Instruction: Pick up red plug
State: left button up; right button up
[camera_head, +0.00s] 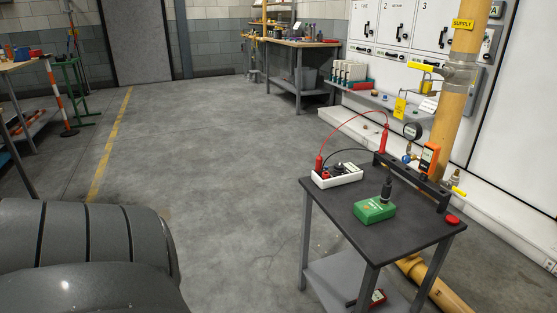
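On a small dark table (334,194) at the right, a white box (343,178) carries an upright red plug (319,163) at its left end. A red lead (345,122) arches from it to a second upright red plug or probe (386,141) by a black rail (415,178) at the table's back edge. A flat round red piece (452,219) lies at the table's right corner; I cannot tell whether it is a plug or a cap. Neither of my grippers is in view.
A green box (373,211) with a dark upright piece stands mid-table. An orange meter (430,158) and round gauge (412,130) are behind, near a yellow supply pipe (452,110). Open grey floor (220,150) lies left of the table. A workbench (295,43) stands farther back.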

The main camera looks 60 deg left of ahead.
aim_at(319, 159)
jog(key=u, duration=1.45)
